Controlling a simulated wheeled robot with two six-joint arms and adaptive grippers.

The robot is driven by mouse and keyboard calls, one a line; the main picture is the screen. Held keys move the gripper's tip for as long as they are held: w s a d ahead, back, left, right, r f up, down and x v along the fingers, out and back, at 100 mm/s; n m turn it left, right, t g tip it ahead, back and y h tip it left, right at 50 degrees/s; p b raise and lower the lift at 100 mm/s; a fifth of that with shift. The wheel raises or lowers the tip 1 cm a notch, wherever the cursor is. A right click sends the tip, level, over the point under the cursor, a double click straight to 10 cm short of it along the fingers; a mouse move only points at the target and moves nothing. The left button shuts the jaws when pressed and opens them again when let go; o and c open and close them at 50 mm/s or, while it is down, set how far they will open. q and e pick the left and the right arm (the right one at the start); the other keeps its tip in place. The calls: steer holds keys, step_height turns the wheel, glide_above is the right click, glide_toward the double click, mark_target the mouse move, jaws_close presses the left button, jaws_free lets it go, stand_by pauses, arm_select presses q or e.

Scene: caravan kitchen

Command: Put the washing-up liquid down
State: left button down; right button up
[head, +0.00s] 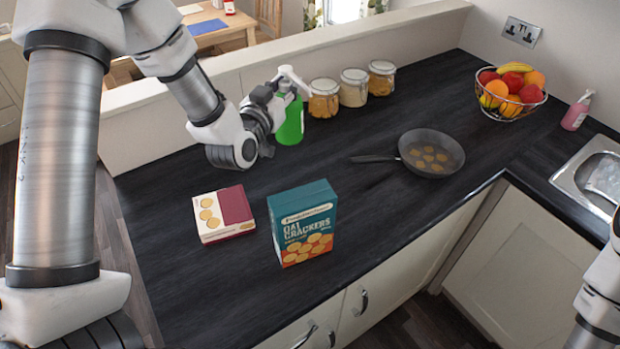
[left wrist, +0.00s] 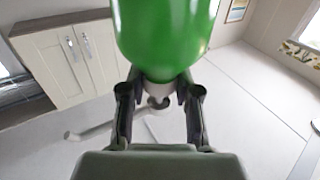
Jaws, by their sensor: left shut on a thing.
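The washing-up liquid (head: 291,122) is a green bottle with a white top, upright at the back left of the dark worktop. My left gripper (head: 277,92) is shut on it near its neck, from the left. In the left wrist view the green bottle (left wrist: 165,35) fills the top middle, with the gripper's fingers (left wrist: 160,92) on both sides of its narrow neck. I cannot tell whether its base touches the worktop. My right gripper is out of view; only part of my right arm shows at the right edge.
Glass jars (head: 353,88) stand just right of the bottle. A cracker box (head: 304,224) and a flatter biscuit box (head: 223,214) are nearer on the worktop (head: 350,205). A pan (head: 431,153), fruit bowl (head: 511,92), pink bottle (head: 577,111) and sink (head: 592,175) lie right.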

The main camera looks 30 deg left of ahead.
mark_target(288, 112)
arm_select(q)
steer(key=f+b, duration=0.1)
steer(key=f, duration=0.1)
steer(key=f+b, duration=0.2)
steer(key=f, duration=0.1)
steer(key=f+b, duration=0.2)
steer(key=shift+w+a+f, duration=0.15)
steer(key=shift+w+a, duration=0.05)
steer(key=shift+w, duration=0.2)
step_height(288, 112, down, 9)
steer(key=p, duration=0.1)
steer(key=shift+s+f+p, duration=0.15)
steer(key=shift+p, duration=0.2)
steer(key=shift+f, duration=0.2)
steer(key=c, duration=0.8)
jaws_free()
steer(key=shift+d, duration=0.1)
